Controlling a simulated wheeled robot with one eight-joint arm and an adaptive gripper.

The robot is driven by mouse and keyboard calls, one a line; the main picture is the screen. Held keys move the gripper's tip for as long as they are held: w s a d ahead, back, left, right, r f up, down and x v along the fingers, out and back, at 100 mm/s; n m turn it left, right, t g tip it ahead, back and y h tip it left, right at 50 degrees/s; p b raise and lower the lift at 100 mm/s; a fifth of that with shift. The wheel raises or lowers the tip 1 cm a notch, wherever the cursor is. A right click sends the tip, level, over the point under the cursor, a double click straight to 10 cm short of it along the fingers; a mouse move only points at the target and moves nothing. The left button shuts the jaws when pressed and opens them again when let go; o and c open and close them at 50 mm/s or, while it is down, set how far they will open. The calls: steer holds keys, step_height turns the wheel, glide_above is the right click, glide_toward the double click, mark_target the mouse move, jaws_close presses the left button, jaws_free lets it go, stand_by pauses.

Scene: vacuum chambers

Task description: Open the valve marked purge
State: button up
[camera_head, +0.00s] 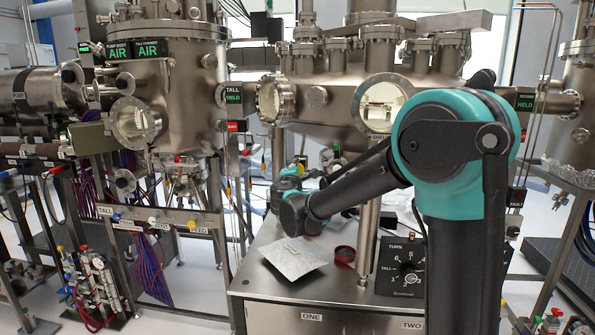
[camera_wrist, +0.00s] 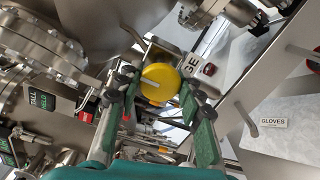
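In the wrist view a round yellow valve knob (camera_wrist: 160,82) with a pale bar across its face lies ahead of my gripper. A white plate beside it carries a label (camera_wrist: 191,65) of which only the letters "GE" show. My gripper (camera_wrist: 157,88) is open, with one dark-green finger on each side of the knob as seen; a gap shows on both sides, and I cannot tell how deep the knob sits between them. In the head view my teal wrist (camera_head: 288,182) is above the table's left edge, and the fingers and the purge label cannot be made out.
A red knob (camera_wrist: 210,69) is close right of the yellow one. In the head view a rail (camera_head: 165,215) carries several coloured valve knobs. The table (camera_head: 300,290) holds a sheet (camera_head: 294,258) and a dial box (camera_head: 402,266).

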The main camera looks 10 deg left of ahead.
steer(key=o, duration=0.4)
steer(key=s, duration=1.2)
steer(key=shift+a, duration=0.2)
steer(key=s+d+f+m+g+h, duration=0.1)
steer(key=s+d+f+m+g, duration=0.25)
steer(key=d+f, duration=0.4)
steer(key=s+d+f+m+g+h, duration=0.2)
steer(key=d+f+m, duration=0.2)
steer(key=d, duration=0.7)
steer(key=s+d+f+m+g+h, duration=0.1)
steer(key=s+d+f+m+g, duration=0.2)
steer(key=d+f, duration=0.45)
steer(key=s+d+f+m+g+y, duration=0.1)
steer(key=s+f+m, duration=0.2)
steer(key=s+f, duration=0.1)
steer(key=s+d+f+m+g+y, duration=0.2)
steer(key=s+f+m, duration=0.1)
steer(key=s, duration=0.4)
steer(key=s+d+f+m+g+y, duration=0.1)
steer(key=s+f+m+g, duration=0.1)
steer(key=s+f+m, duration=0.2)
steer(key=shift+s+d+f+y, duration=0.15)
steer(key=shift+s+f+y, duration=0.25)
steer(key=shift+s, duration=0.5)
